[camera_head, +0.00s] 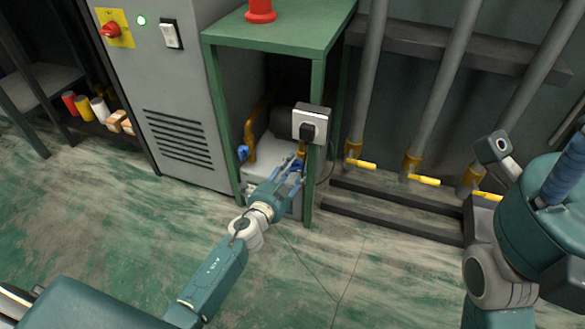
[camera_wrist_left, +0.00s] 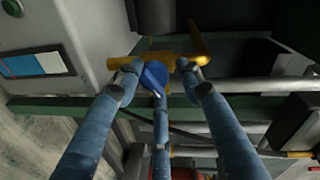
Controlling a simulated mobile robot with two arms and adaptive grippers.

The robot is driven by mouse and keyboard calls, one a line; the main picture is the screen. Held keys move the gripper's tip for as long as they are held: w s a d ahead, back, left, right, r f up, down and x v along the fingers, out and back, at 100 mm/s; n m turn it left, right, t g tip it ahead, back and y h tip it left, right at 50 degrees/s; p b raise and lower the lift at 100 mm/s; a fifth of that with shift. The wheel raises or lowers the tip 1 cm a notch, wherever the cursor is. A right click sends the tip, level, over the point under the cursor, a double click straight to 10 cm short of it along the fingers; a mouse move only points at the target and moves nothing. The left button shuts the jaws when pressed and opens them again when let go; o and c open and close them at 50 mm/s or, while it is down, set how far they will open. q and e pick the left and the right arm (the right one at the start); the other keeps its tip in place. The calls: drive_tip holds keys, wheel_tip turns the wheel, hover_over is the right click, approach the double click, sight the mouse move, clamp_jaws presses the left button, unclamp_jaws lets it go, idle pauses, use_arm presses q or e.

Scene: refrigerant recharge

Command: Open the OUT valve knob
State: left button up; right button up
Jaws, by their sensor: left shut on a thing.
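My left gripper (camera_head: 292,165) reaches into the lower opening of the green stand, at the white unit (camera_head: 268,150). In the left wrist view, its blue ribbed fingers (camera_wrist_left: 155,82) close around a blue valve knob (camera_wrist_left: 152,76) beside a yellow pipe (camera_wrist_left: 190,55). The fingers hide part of this knob, and no OUT marking is readable. Another blue knob (camera_head: 242,153) shows at the left side of the unit. My right gripper (camera_head: 565,172) is only partly visible at the right edge; its finger state is unclear.
A socket box with a black plug (camera_head: 311,125) sits on the stand's front post (camera_head: 312,185), close above my left gripper. A grey cabinet (camera_head: 165,90) stands left. Pipes with yellow handles (camera_head: 424,180) stand right. The floor in front is clear.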

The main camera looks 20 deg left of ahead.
use_arm(q)
drive_tip(key=shift+s+d+f, duration=0.1)
drive_tip(key=shift+s+f, duration=0.1)
drive_tip(key=shift+f, duration=0.5)
drive_tip(key=o, duration=1)
drive_tip(key=shift+r, duration=0.25)
drive_tip(key=shift+s+a+r+p, duration=0.3)
drive_tip(key=shift+s+a+r, duration=0.05)
drive_tip(key=shift+s, duration=1.6)
drive_tip(key=shift+s+a+r+p, duration=0.3)
drive_tip(key=shift+s+p, duration=0.05)
drive_tip(key=shift+s, duration=1.6)
drive_tip(key=shift+s+a+r+p, duration=0.3)
drive_tip(key=shift+s+a+r, duration=0.05)
drive_tip(key=shift+s, duration=1.6)
